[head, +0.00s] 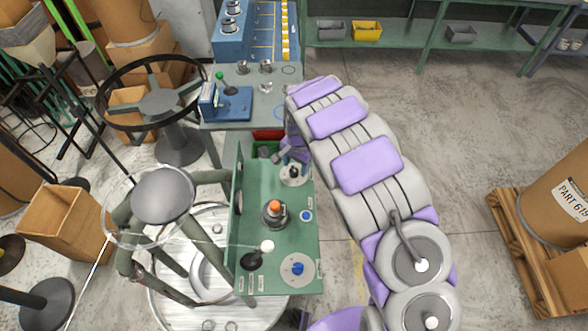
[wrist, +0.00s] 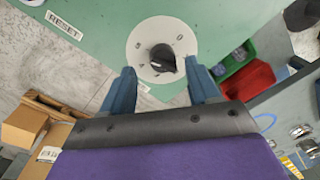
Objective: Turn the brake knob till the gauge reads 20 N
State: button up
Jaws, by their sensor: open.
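A black knob on a round white dial plate (wrist: 139,40) is mounted on the green bench top (wrist: 105,25). The knob (wrist: 163,60) sits between the two blue fingertips of my gripper (wrist: 160,72) in the wrist view. The fingers are apart, with a gap on each side of the knob. In the head view my gripper (head: 284,156) is at the far right end of the green bench top (head: 257,180), by the same dial.
A RESET label (wrist: 63,25) is near the dial. A red bin (wrist: 249,80) lies beyond the bench edge.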

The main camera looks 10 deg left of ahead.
jog(key=shift+d+f, duration=0.15)
jog(key=shift+f, duration=1)
jog(key=shift+a+f, duration=0.15)
jog(key=shift+a, duration=0.65)
jog(key=shift+d, duration=0.55)
jog(key=c, duration=0.5)
jog(key=shift+a, duration=0.2)
jog(key=c, duration=0.5)
